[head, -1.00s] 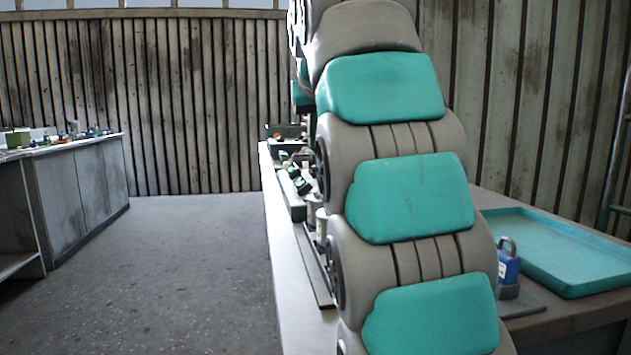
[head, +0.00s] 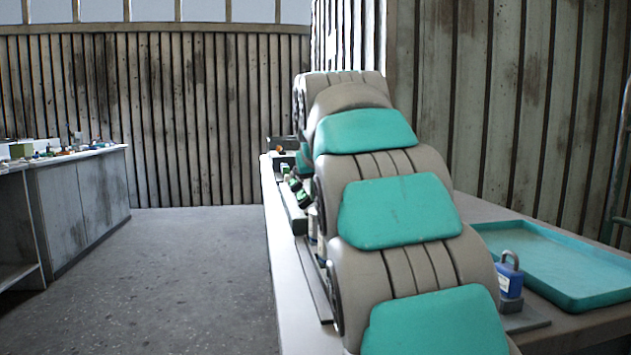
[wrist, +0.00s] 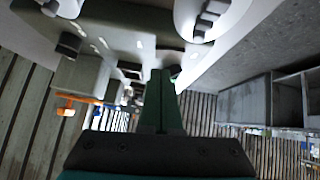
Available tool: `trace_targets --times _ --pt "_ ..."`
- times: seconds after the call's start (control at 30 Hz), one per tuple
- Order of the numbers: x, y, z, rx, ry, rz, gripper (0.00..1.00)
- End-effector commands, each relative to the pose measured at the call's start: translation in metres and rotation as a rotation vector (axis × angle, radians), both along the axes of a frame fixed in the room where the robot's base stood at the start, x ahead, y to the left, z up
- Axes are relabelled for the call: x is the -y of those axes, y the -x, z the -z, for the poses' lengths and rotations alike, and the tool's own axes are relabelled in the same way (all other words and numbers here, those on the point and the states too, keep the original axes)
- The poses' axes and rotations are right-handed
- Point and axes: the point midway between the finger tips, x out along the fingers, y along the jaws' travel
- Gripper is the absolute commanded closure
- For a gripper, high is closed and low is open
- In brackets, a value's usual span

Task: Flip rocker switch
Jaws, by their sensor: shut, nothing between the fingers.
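In the wrist view my gripper (wrist: 160,75) is shut and empty, its two dark green fingers side by side. The fingertips overlap a pale grey housing (wrist: 125,45) with small holes and dark fittings. I cannot tell whether they touch it. I cannot make out the rocker switch for certain in either view. In the head view my own arm hides my gripper and much of the bench.
A bench (head: 290,285) runs under my arm. Dark and green parts (head: 297,192) stand along its left side. A teal tray (head: 565,278) and a blue padlock-shaped thing (head: 510,282) are at right. A cabinet (head: 85,200) stands far left, with open floor (head: 190,275) between.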

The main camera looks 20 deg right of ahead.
Motion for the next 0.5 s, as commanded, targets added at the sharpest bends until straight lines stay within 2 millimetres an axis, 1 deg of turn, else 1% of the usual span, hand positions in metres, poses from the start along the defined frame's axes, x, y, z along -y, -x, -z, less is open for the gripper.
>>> trace_targets --times 0.03,0.23,0.5 --pt "0.000 0.001 0.004 -0.003 -0.001 0.000 1.00" --pt "0.001 0.001 0.012 -0.001 0.000 0.000 1.00" --pt "0.002 0.001 0.015 -0.001 0.000 0.000 1.00"
